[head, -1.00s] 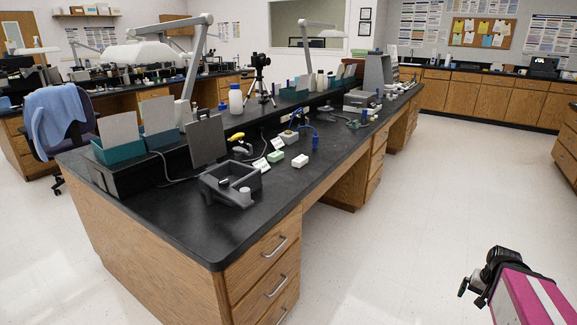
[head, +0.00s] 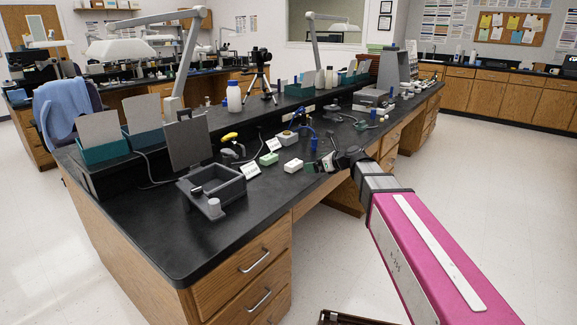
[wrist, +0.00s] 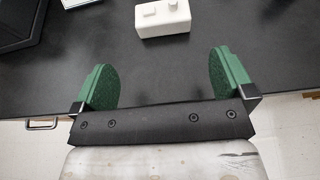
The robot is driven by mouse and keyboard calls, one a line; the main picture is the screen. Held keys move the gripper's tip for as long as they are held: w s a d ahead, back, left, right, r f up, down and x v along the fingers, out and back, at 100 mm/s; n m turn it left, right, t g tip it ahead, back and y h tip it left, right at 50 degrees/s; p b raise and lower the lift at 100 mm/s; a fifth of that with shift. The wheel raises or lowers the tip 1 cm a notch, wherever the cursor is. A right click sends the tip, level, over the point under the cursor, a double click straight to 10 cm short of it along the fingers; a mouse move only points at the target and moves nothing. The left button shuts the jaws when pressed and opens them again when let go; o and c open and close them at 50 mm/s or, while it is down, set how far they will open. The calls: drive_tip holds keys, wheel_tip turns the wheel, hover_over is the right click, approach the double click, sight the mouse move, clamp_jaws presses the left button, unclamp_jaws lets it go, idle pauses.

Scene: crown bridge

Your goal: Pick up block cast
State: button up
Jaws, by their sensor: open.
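A small white block (head: 293,165) with two raised bumps on top, which looks like the block cast, lies on the black bench top. It also shows at the top middle of the wrist view (wrist: 162,17). My gripper (wrist: 161,75) has two green pads spread wide with nothing between them. The white block lies beyond the fingertips, roughly centred between them and apart from them. In the head view my gripper (head: 312,167) is at the bench's front edge, just right of the block.
A dark open tray (head: 212,187) stands further left. A blue object (head: 314,143) stands behind. The black bench top (head: 160,236) is clear at the front left.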

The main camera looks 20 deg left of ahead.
sight(297, 164)
drive_tip(key=shift+w+a, duration=0.2)
drive_tip(key=shift+a, duration=0.2)
drive_tip(key=x, duration=1)
drive_tip(key=shift+w, duration=0.25)
drive_tip(key=shift+d, duration=0.1)
drive_tip(key=c, duration=0.8)
